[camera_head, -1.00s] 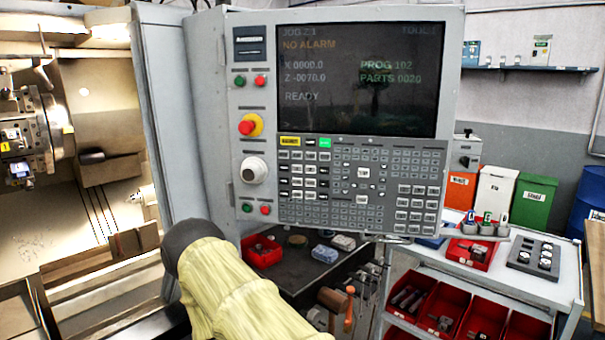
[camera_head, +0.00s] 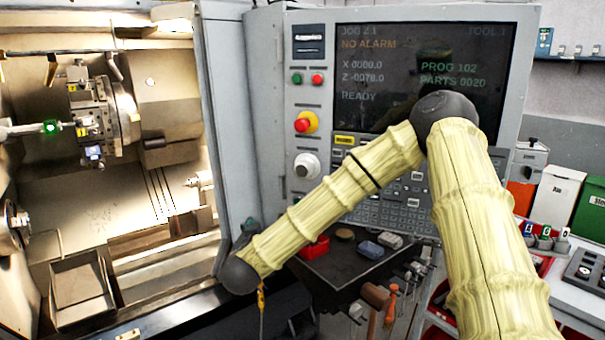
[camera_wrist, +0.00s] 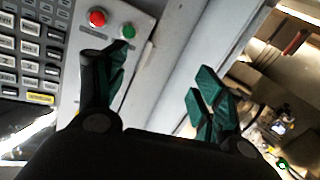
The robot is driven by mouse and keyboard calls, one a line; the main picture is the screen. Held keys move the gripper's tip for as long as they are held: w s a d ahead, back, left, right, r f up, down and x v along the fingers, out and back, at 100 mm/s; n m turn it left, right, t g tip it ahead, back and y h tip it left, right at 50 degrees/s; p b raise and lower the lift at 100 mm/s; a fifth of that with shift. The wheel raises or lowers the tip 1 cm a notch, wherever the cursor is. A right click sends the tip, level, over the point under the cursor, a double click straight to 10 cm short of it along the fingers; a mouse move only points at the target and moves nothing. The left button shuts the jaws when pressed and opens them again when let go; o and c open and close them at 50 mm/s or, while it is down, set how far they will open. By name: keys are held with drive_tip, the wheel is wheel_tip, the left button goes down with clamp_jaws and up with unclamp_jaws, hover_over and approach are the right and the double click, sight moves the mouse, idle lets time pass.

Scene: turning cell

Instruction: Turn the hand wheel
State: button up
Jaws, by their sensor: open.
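The hand wheel (camera_head: 306,166) is a pale round knob on the left strip of the grey control panel, below the red emergency stop on its yellow base. It is in clear sight in the head view, just left of my forearm. I cannot make it out in the wrist view. My gripper (camera_wrist: 160,68) shows there with its dark green fingers spread apart and nothing between them. Behind the fingers are the panel edge and a grey upright face.
The emergency stop (camera_head: 304,123) sits close above the wheel. A red button (camera_wrist: 97,17) and a green button (camera_wrist: 128,31) show near the left finger. The lit lathe interior (camera_head: 90,190) opens to the left. A dark tool surface (camera_head: 340,270) lies below the panel.

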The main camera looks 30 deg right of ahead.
sight(302, 171)
drive_tip(key=s+d+r+m+g+h, duration=0.1)
drive_tip(key=d+r+m+h, duration=0.1)
drive_tip(key=d+r, duration=0.3)
drive_tip(key=d+r+m+g+h, duration=0.1)
drive_tip(key=d+r+g+h, duration=0.1)
drive_tip(key=r, duration=0.5)
drive_tip(key=p+x, duration=0.1)
drive_tip(key=x, duration=0.2)
drive_tip(key=p+x, duration=0.2)
drive_tip(key=x, duration=0.1)
drive_tip(key=p+x, duration=0.2)
drive_tip(key=x, duration=0.1)
drive_tip(key=shift+r, duration=0.25)
drive_tip(key=shift+w+d+f, duration=0.15)
drive_tip(key=shift+w+d, duration=0.15)
drive_tip(key=shift+d, duration=0.3)
